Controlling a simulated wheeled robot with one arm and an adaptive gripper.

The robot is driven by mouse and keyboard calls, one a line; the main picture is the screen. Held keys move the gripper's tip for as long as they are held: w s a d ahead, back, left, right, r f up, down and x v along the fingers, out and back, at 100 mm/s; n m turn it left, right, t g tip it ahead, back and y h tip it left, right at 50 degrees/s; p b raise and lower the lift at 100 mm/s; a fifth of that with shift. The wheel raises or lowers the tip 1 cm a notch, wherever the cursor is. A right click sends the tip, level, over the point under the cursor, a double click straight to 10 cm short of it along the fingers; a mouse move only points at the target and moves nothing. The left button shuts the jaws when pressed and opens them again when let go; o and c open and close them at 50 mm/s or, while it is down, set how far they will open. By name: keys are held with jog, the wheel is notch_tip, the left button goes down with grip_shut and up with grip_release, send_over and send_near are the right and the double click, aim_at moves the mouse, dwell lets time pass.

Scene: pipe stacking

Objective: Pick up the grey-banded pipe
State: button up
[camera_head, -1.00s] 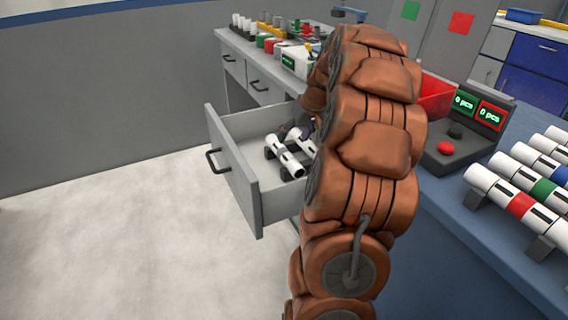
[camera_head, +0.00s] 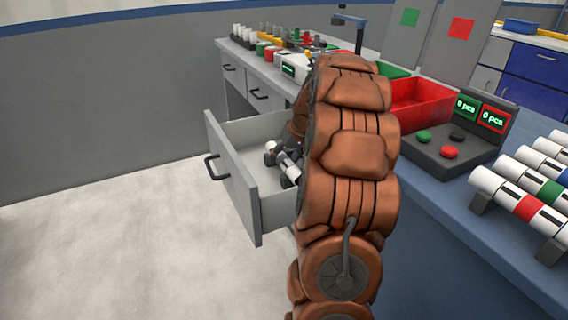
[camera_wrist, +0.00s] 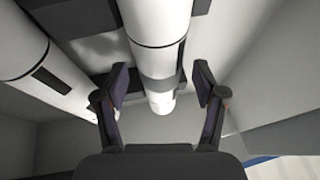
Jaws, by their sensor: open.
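The grey-banded pipe (camera_wrist: 160,62) is white with a thin dark ring and a grey band. In the wrist view it runs down between the fingers of my gripper (camera_wrist: 160,78). The fingers are open, one on each side, and appear apart from it. A second white pipe (camera_wrist: 38,58) with a dark mark lies to the left of the fingers. In the head view, part of a white pipe (camera_head: 289,168) shows inside the open drawer (camera_head: 232,180). My arm hides most of the drawer's contents, and I cannot tell which pipe that is.
The drawer walls stand close around my gripper. A red bin (camera_head: 425,108) and a button box (camera_head: 450,145) stand on the blue table to the right. A rack of banded pipes (camera_head: 530,190) is at the right edge. The floor at left is clear.

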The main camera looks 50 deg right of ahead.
aim_at(284, 155)
jog(key=c, duration=1.3)
jog(key=shift+r, duration=0.1)
notch_tip(284, 155, up, 10)
jog(key=shift+f+p, duration=0.1)
jog(key=shift+p, duration=1.15)
